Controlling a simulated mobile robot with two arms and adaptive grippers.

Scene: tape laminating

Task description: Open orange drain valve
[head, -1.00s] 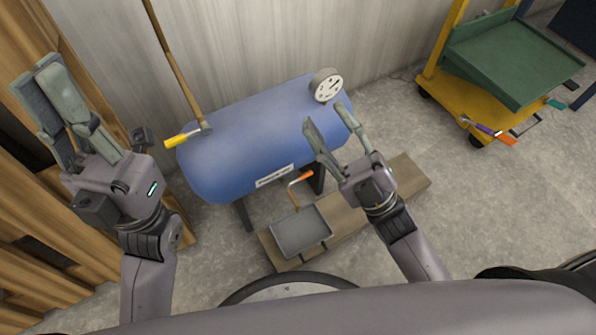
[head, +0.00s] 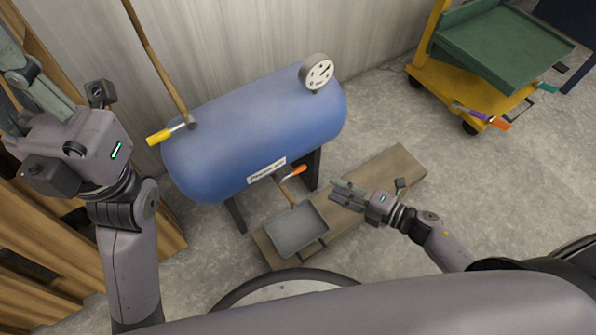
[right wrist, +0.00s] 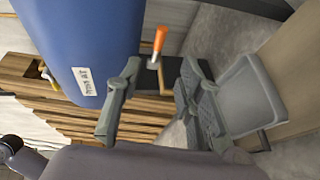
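The drain valve's orange handle (head: 298,171) sticks out under the blue tank (head: 255,130) in the head view. In the right wrist view the orange handle (right wrist: 159,40) stands beyond and between my fingertips, near the tank's lower edge. A brown pipe runs down from it toward a grey tray (head: 295,230). My right gripper (head: 338,192) is right of the handle, pointing left, apart from it. The right wrist view shows this gripper (right wrist: 160,75) open and empty. My left gripper (head: 28,80) is open and empty at the left edge, its fingers partly cut off.
The tray sits on a wooden board (head: 390,175) on the floor. A pressure gauge (head: 316,72) and a yellow-handled valve (head: 165,135) sit on the tank. A yellow cart (head: 430,82) with tools stands at the right. Wooden panels are at the left.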

